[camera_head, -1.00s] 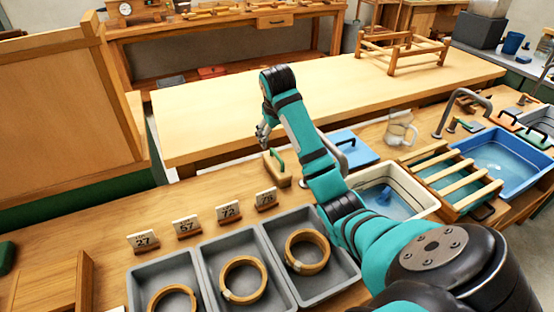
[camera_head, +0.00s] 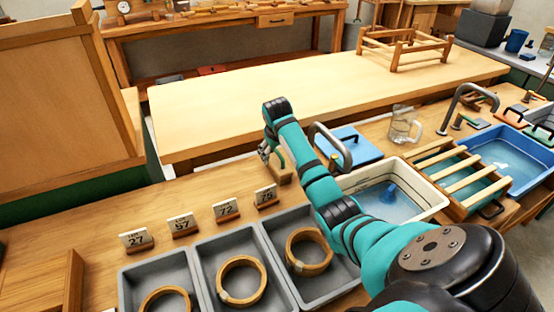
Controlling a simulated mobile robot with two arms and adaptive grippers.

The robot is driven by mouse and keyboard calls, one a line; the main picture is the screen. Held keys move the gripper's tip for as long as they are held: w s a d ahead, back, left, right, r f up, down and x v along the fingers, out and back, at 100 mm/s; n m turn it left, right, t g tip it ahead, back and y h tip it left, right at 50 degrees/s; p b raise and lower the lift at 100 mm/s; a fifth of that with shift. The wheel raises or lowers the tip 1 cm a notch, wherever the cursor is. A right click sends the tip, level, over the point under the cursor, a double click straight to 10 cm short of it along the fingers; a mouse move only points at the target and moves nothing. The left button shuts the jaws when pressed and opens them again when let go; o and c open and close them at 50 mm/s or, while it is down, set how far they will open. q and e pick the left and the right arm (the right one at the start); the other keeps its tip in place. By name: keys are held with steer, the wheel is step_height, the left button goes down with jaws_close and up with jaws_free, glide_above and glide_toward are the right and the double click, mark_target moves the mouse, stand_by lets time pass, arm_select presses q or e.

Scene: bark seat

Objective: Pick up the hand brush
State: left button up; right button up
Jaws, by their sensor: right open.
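The hand brush (camera_head: 285,176), a pale wooden block that showed a green handle earlier, sits on the workbench behind the trays and right of the number cards. My right gripper (camera_head: 266,155) is open and points down at the brush's left side, close to it in the picture. The gripper and wrist hide much of the brush, including most of its handle. I cannot tell whether the fingers touch it. My left gripper is not in view.
Grey trays (camera_head: 208,263) holding wooden rings (camera_head: 241,281) stand in front, with number cards (camera_head: 226,208) behind them. A long table (camera_head: 330,98) lies beyond.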

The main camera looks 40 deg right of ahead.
mark_target(275, 157)
steer(key=x, duration=0.5)
steer(key=shift+w+a+f, duration=0.25)
steer(key=shift+w+f, duration=0.1)
steer(key=shift+w, duration=0.05)
steer(key=c, duration=1.4)
steer(key=shift+o, duration=0.2)
steer(key=shift+r, duration=0.1)
step_height(275, 157, up, 10)
